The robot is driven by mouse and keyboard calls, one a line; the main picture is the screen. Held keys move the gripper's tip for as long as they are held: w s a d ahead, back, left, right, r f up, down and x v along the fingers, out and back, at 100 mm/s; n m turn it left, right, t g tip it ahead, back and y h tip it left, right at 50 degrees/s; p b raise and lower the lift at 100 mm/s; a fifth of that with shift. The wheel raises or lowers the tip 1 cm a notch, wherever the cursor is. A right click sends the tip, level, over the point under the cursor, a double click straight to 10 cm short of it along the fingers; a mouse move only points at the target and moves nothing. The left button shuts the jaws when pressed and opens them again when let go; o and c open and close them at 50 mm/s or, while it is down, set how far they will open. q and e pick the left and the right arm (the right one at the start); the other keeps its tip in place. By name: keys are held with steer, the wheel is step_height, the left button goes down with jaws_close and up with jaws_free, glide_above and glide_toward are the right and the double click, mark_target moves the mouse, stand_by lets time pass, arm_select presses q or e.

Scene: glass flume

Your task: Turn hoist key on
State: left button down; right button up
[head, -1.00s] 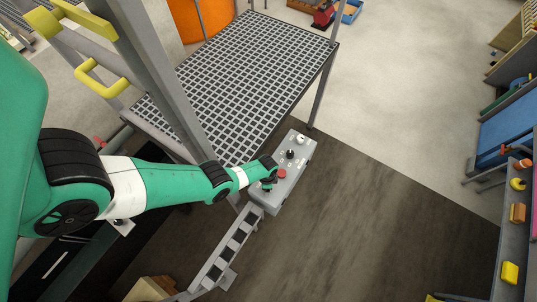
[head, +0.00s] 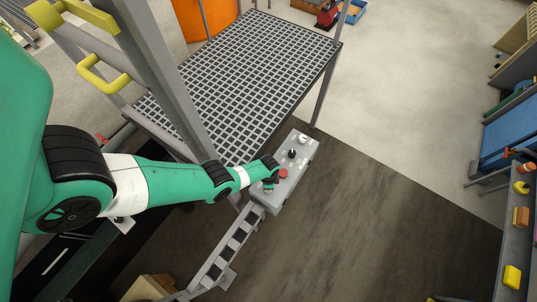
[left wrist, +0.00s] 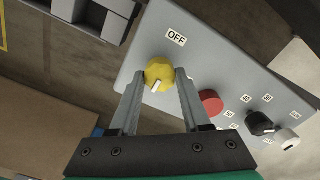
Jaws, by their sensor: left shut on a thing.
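The grey control box (head: 296,170) stands at the end of the ladder-like rail in the head view and fills the upper right of the left wrist view (left wrist: 232,62). Its yellow round knob (left wrist: 159,70), with a white pointer mark toward its lower edge, sits below an "OFF" label (left wrist: 176,38). My left gripper (left wrist: 160,76) is shut on this yellow knob, one finger on each side. In the head view my left gripper (head: 269,184) reaches the box's near end and largely hides the knob. My right gripper is not in view.
A red button (left wrist: 211,102), a black knob (left wrist: 259,123) and a white knob (left wrist: 287,139) sit along the same box face. A grated platform (head: 245,75) stands behind the box. Open floor (head: 400,190) lies to the right.

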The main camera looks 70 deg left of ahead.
arm_select(q)
steer(key=n, duration=0.9)
steer(key=shift+a, duration=0.1)
steer(key=n, duration=0.4)
steer(key=shift+n, duration=2.4)
steer(key=shift+c, duration=1.9)
jaws_free()
